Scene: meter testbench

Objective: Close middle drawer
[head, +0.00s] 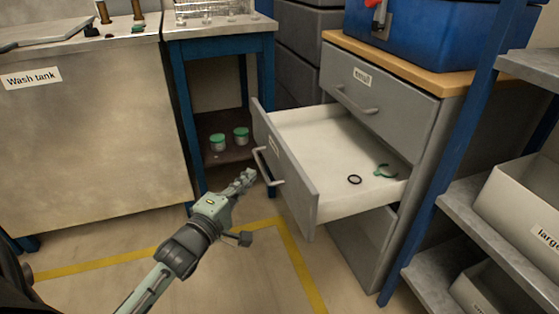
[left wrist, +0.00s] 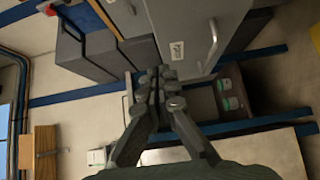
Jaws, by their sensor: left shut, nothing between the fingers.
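The middle drawer (head: 290,184) of the grey cabinet is pulled far out in the head view. Its front panel with a bar handle (head: 267,168) faces left, and a black ring (head: 354,179) and a green clip-like part (head: 385,171) lie inside. My left gripper (head: 246,177) is shut and empty, just left of the drawer front near the handle. In the head view I cannot tell whether it touches the handle. The left wrist view shows the shut fingers (left wrist: 160,75) close to a grey drawer front with a handle (left wrist: 213,42). My right gripper is not in view.
The top drawer (head: 375,92) labelled small is shut, under a wooden top with a blue toolbox (head: 430,32). A wash tank (head: 95,140) and a blue-legged table (head: 180,95) stand left. A shelf rack (head: 470,205) with bins stands right. Green-lidded jars (head: 218,143) sit behind.

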